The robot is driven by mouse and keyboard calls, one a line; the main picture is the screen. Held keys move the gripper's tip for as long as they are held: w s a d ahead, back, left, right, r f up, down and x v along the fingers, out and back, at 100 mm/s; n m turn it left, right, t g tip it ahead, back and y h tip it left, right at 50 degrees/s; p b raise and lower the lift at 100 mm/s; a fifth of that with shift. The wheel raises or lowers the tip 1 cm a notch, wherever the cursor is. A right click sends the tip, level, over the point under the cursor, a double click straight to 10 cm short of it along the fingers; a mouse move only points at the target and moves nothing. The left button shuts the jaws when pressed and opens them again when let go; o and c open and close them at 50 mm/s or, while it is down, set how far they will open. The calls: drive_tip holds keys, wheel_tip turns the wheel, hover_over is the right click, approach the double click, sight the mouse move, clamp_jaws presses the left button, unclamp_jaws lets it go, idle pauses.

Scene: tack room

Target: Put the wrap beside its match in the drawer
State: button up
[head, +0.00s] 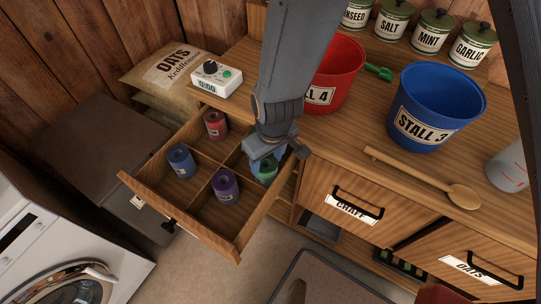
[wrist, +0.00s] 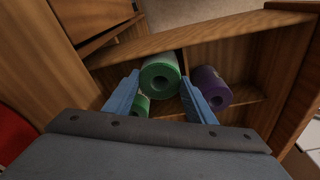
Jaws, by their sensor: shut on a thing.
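My gripper (wrist: 158,84) is shut on a green wrap (wrist: 160,70), a rolled bandage with a dark hole in its end. A second green wrap (wrist: 139,106) shows beside and partly behind it in the wrist view, mostly hidden. In the head view, my gripper is over the right compartment of the open drawer (head: 215,238), where green (head: 267,172) shows just below the jaws. I cannot tell whether the held wrap touches the drawer floor. A purple wrap (head: 226,187), a blue wrap (head: 181,161) and a red wrap (head: 215,124) stand in the other compartments.
Wooden dividers split the drawer. On the counter are a white timer (head: 215,79), a red bucket (head: 337,75), a blue bucket (head: 432,107), a wooden spoon (head: 425,180) and several lidded tins. A white washing machine (head: 55,265) stands at the lower left.

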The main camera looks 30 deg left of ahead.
drive_tip(key=shift+f, duration=1)
drive_tip(key=shift+f, duration=0.1)
drive_tip(key=shift+f, duration=0.15)
drive_tip(key=o, duration=1.5)
drive_tip(key=shift+r, duration=0.6)
drive_tip(key=r, duration=0.3)
drive_tip(key=d+r+b, duration=0.1)
drive_tip(key=r, duration=0.7)
drive_tip(key=shift+s+d+r, duration=0.1)
drive_tip(key=shift+s+d, duration=0.2)
drive_tip(key=shift+d, duration=0.05)
